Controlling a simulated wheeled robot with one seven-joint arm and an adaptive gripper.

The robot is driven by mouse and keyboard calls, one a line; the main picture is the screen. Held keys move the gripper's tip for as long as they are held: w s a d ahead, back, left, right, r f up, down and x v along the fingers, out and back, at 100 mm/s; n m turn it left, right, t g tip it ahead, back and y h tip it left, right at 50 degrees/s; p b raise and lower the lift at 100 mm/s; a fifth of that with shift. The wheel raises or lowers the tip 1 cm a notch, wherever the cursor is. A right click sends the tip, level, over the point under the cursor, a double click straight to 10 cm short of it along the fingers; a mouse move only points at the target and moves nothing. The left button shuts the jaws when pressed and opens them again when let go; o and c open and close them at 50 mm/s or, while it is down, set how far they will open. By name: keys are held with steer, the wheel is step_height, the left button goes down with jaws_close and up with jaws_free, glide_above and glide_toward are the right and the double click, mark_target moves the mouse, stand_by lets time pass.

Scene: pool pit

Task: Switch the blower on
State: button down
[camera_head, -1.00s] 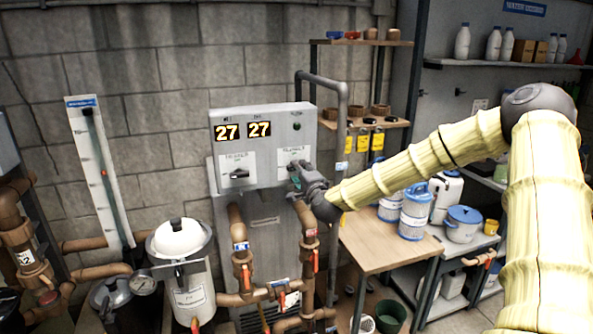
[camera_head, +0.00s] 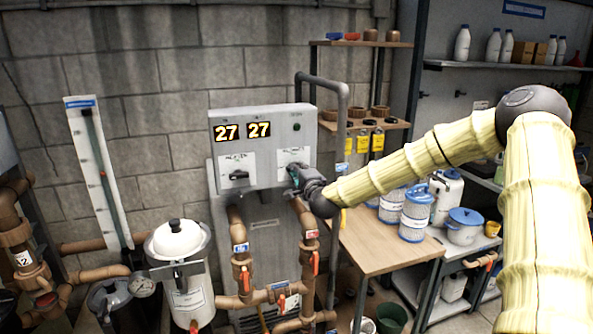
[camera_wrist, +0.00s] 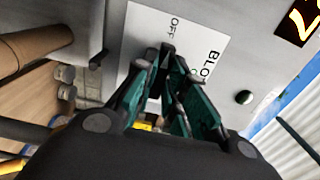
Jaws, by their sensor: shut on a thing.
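The grey control box (camera_head: 262,120) on the wall has two displays, both reading 27. The blower label plate (camera_head: 294,157) is on its right half; in the wrist view the plate (camera_wrist: 150,30) shows "OFF" and part of "BLO". My gripper (camera_head: 295,178) is at this plate, and in the wrist view its fingertips (camera_wrist: 167,58) are closed together over it. A similar plate with a black knob (camera_head: 239,175) is on the left half of the box.
A grey pipe (camera_head: 342,120) rises just right of the box. A wooden table (camera_head: 375,245) stands to the right below my arm, near several tubs. Brown pipes with red valve handles (camera_head: 316,262) run below the box. A round dark indicator (camera_wrist: 243,97) is beside the blower plate.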

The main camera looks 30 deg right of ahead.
steer(key=shift+f, duration=0.15)
steer(key=shift+f+m+b, duration=0.2)
steer(key=shift+m+b, duration=0.4)
steer(key=shift+b, duration=0.3)
steer(key=m+b, duration=0.3)
steer(key=shift+b, duration=0.4)
steer(key=m+b, duration=0.4)
steer(key=b, duration=0.1)
steer(key=m+b, duration=0.6)
steer(key=b, duration=0.2)
steer(key=m+b, duration=0.3)
steer(key=b, duration=0.2)
steer(key=shift+m, duration=0.3)
steer(key=shift+r+m+b, duration=0.25)
steer(key=shift+m+b, duration=0.05)
